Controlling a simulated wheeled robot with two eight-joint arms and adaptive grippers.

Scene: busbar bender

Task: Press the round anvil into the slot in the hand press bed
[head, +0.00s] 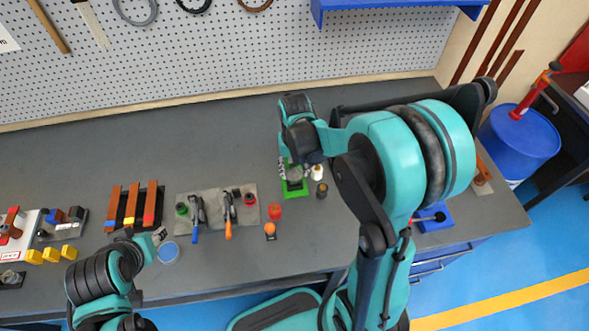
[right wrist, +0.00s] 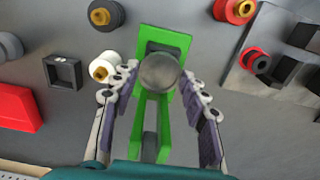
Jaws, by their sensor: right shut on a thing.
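The green hand press (head: 296,188) stands on the grey bench, under my right gripper (head: 292,171). In the right wrist view its green frame (right wrist: 178,40) has a dark recess, partly covered by a grey round piece that looks like the round anvil (right wrist: 159,71). My right gripper (right wrist: 160,76) is shut on this piece, with a finger on each side, over the bed. I cannot tell whether the anvil is above the slot or partly in it. My left gripper (head: 157,236) is over the front of the bench at the left; its opening is too small to judge.
A white cylinder (right wrist: 103,68) stands close beside the press, and a black square holder (right wrist: 63,72) is farther left. A red piece (head: 275,211) stands in front of the press. A grey mat (head: 214,211) with tools lies left. The bench behind is clear.

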